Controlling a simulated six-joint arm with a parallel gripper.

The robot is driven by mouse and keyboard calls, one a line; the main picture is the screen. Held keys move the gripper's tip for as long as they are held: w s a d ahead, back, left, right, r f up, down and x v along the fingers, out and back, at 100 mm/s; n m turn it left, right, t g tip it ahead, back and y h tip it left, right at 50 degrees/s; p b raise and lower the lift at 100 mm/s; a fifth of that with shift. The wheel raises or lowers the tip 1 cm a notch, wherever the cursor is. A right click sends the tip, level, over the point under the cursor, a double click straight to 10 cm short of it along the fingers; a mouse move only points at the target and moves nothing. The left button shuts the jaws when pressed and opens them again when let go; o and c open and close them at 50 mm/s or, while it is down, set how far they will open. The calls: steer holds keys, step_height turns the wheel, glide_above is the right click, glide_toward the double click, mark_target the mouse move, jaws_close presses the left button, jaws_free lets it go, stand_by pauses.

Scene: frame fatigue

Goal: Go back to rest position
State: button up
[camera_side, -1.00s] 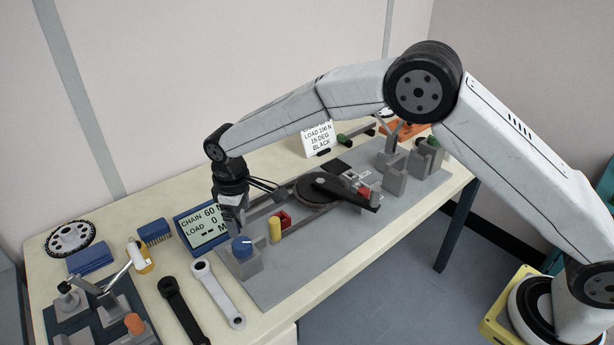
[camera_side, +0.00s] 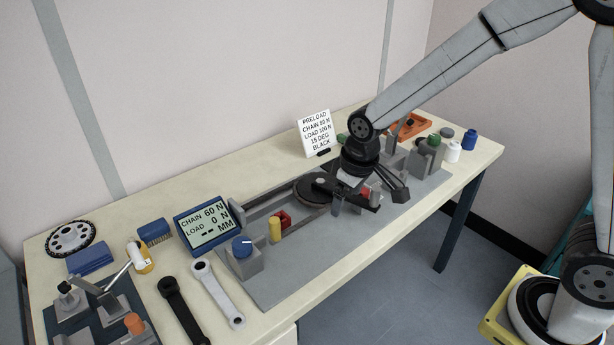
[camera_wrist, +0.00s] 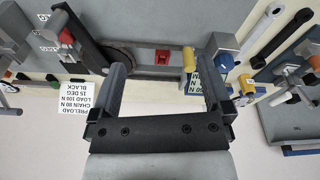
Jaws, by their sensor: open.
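My gripper (camera_side: 368,200) is open with nothing between its fingers. In the side view it hangs over the right part of the grey plate (camera_side: 285,288), above the black crank arm (camera_side: 322,186) and chain ring, partly hiding them. In the wrist view the two fingers of my gripper (camera_wrist: 167,58) are spread wide. The blue knob (camera_side: 242,245) on its grey block stands at the plate's left end, well away from my gripper. The display (camera_side: 208,228) reads chain 60 N, load 0 N and dashes for MM.
A card (camera_side: 315,133) reads preload chain 80 N, load 100 N, 15 deg, black. A yellow post (camera_side: 275,230) and red block (camera_side: 285,219) stand near the knob. Black (camera_side: 181,308) and silver (camera_side: 217,293) cranks lie at the front left. White and blue bottles (camera_side: 469,140) stand far right.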

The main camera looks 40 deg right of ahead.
steer(key=s+d+m, duration=0.2)
steer(key=s+d, duration=0.3)
steer(key=s, duration=0.6)
steer(key=shift+f+m+t, duration=0.3)
steer(key=shift+f, duration=0.05)
steer(key=shift+w, duration=0.1)
steer(key=w+a+n+g, duration=0.1)
steer(key=w+a+n, duration=0.2)
steer(key=w+a, duration=0.35)
steer(key=w+a+n, duration=0.3)
steer(key=w+n, duration=0.1)
steer(key=w, duration=0.6)
steer(key=w+a+f+n, duration=0.1)
steer(key=w+a, duration=0.1)
steer(key=a, duration=0.2)
steer(key=w+a+f+n, duration=0.2)
steer(key=w+a, duration=0.1)
steer(key=a, duration=0.1)
steer(key=w+a+f+n+g, duration=0.1)
steer(key=w+a+n, duration=0.1)
steer(key=w+a, duration=0.1)
steer(key=shift+a+f, duration=0.25)
steer(key=shift+a, duration=0.3)
steer(key=shift+w+a+f+n, duration=0.2)
steer(key=shift+a+n, duration=0.2)
steer(key=shift+a, duration=0.15)
